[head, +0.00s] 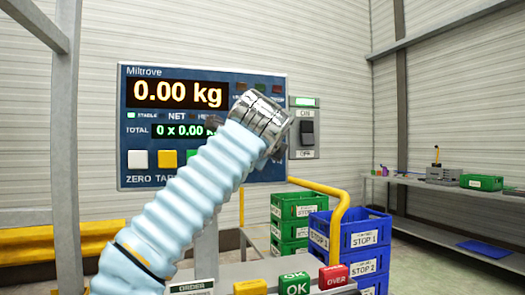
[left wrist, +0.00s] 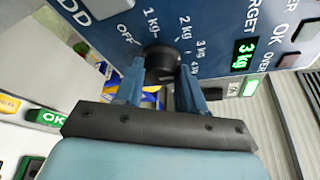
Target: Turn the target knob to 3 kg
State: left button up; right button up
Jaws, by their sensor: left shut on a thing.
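The target knob (left wrist: 160,54) is a small black knob on the blue panel in the left wrist view. Marks OFF, 1 kg, 2 kg, 3 kg and 4 kg curve around it. My left gripper (left wrist: 161,70) is shut on the knob, one blue finger on each side. The knob's pointer cannot be made out. The green target display (left wrist: 242,55) beside it reads 3 kg. In the head view my left arm reaches up to the scale panel (head: 205,82); its wrist hides the knob and the fingers. My right gripper is not in view.
The panel's main display (head: 178,93) reads 0.00 kg. An ON/OFF switch box (head: 304,128) is just right of my left wrist. Below stand green crates (head: 290,207), blue crates (head: 362,232), a yellow rail (head: 338,215), and green OK (head: 295,284) and red OVER (head: 333,276) blocks.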

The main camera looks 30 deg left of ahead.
pick_arm(q)
jog(key=o, duration=1)
jog(key=shift+o, duration=0.2)
jog(key=v, duration=1.3)
jog(key=shift+s+d, duration=0.25)
jog(key=shift+s, duration=0.1)
